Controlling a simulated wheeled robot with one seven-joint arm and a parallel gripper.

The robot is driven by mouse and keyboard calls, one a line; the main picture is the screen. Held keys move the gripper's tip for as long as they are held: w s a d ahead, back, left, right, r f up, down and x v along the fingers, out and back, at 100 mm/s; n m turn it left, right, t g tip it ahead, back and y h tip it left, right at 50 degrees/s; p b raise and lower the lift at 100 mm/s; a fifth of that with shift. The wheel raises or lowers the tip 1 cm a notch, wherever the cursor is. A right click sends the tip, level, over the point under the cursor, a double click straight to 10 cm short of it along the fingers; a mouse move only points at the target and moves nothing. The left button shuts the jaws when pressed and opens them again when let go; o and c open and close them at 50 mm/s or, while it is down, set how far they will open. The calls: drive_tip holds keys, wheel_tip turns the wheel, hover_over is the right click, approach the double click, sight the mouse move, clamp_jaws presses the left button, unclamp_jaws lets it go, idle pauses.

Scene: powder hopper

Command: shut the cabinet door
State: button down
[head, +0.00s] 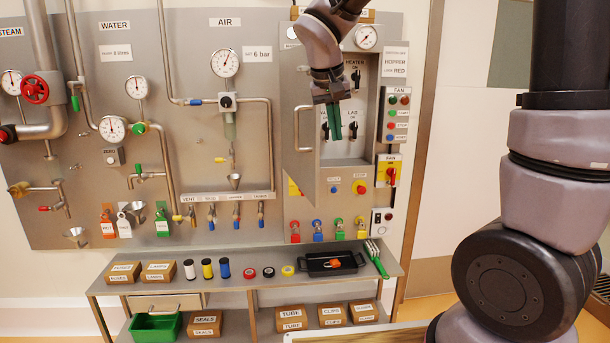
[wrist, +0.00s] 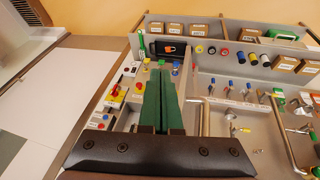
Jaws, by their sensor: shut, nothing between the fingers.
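The cabinet (head: 345,155) is on the wall panel, and its inside with black knobs is exposed. Its grey door (head: 304,170) stands open, swung out on the left side of the opening and seen at a steep angle. A D-shaped handle (head: 297,128) is on the door's left face. My gripper (head: 334,122) hangs in front of the opening, to the right of the door in the head view. Its green fingers are together and empty, pointing down in that view. They also show shut in the wrist view (wrist: 160,100). No contact with the door is visible.
Switch boxes with fan buttons (head: 398,115) and a red-yellow switch (head: 390,171) line the cabinet's right. Pipes and an air gauge (head: 225,63) are left of the door. Below, a shelf (head: 225,285) holds spools, boxes and a black tray (head: 330,262).

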drive_tip(key=w+a+f+n+t+h, duration=0.1)
drive_tip(key=w+a+f, duration=0.25)
drive_tip(key=a, duration=0.35)
drive_tip(key=w+a+f+n+t+h, duration=0.1)
drive_tip(key=w+a+f, duration=0.25)
drive_tip(key=a, duration=0.35)
approach(311, 184)
wheel_tip(311, 184, down, 4)
drive_tip(key=w, duration=0.2)
drive_tip(key=shift+w+d, duration=0.15)
drive_tip(key=shift+d, duration=0.65)
